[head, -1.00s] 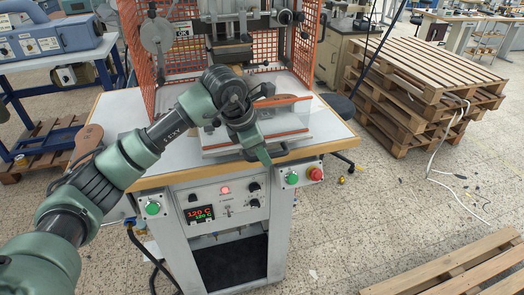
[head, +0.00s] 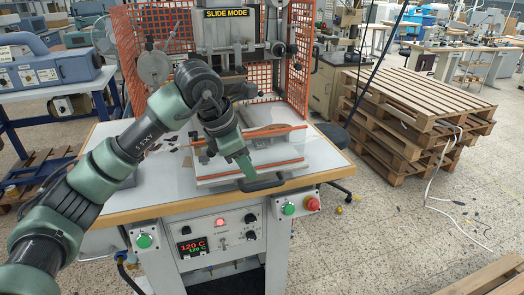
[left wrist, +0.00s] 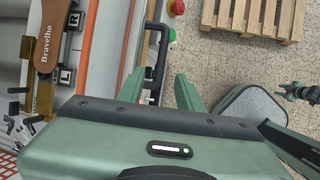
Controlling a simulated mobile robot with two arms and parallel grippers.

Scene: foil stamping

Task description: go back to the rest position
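My left gripper (head: 249,174) is in front of the foil stamping press, low over the front of its sliding bed (head: 210,176). The black handle (head: 265,184) on the bed's front edge is beside its fingertips. In the left wrist view the two green fingers (left wrist: 161,90) stand apart, and the black handle (left wrist: 161,55) shows between them in the picture. I see no contact with it. A dark gripper-like part, probably my right gripper (left wrist: 300,93), shows small at the right edge of the left wrist view; its fingers are not clear.
An orange mesh guard (head: 300,45) encloses the press. The control panel (head: 222,235) is below the table's front edge.

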